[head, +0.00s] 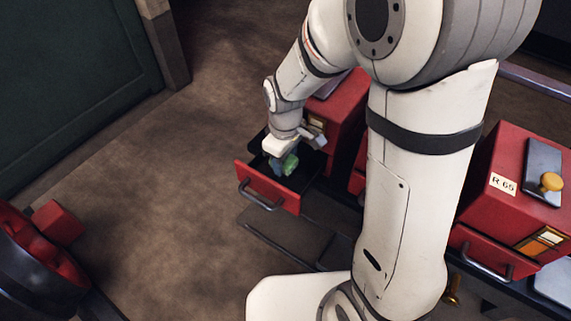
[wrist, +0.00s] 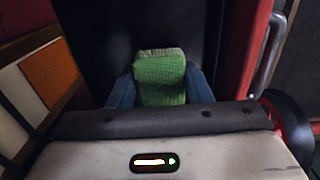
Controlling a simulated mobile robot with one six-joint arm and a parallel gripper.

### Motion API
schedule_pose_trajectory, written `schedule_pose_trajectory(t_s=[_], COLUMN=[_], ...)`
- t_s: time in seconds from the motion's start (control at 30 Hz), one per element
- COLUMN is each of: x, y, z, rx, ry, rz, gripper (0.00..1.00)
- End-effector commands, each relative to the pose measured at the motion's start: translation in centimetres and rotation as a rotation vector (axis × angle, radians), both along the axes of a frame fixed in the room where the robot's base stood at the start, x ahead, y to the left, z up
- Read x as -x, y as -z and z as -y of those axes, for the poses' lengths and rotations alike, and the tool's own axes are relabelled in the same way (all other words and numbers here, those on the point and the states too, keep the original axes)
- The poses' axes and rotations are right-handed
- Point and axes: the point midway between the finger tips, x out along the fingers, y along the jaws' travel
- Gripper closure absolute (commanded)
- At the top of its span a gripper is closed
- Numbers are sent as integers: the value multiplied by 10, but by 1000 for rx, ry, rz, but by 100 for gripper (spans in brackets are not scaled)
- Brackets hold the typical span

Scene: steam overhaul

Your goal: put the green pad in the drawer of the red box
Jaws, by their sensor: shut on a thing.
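The green pad (head: 290,165) is held in my gripper (head: 281,166), over the open drawer of a red box. In the wrist view the green pad (wrist: 160,78) sits between the two blue fingers of my gripper (wrist: 160,88). The drawer (head: 268,190) is pulled out, with a red front, a metal handle and a dark inside. The red box (head: 345,103) stands behind it, partly hidden by my arm. The pad is at or inside the drawer opening; I cannot tell whether it touches the drawer floor.
Another red box (head: 505,180) labelled R 65, with a yellow knob on top, stands at the right. A red-and-black object (head: 40,250) is at the lower left. A dark green panel (head: 70,80) is at the upper left. Brown floor is clear left of the drawer.

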Motion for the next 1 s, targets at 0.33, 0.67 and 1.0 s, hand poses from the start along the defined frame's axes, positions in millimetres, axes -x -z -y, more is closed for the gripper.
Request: schedule_pose_trajectory(t_s=[0.33,0.67,1.0], x=[0,0,0], y=[19,22,22], z=[0,1,1], rx=[0,-1,-1], ry=[1,2,3], rz=[1,1,1], gripper=[80,46,33])
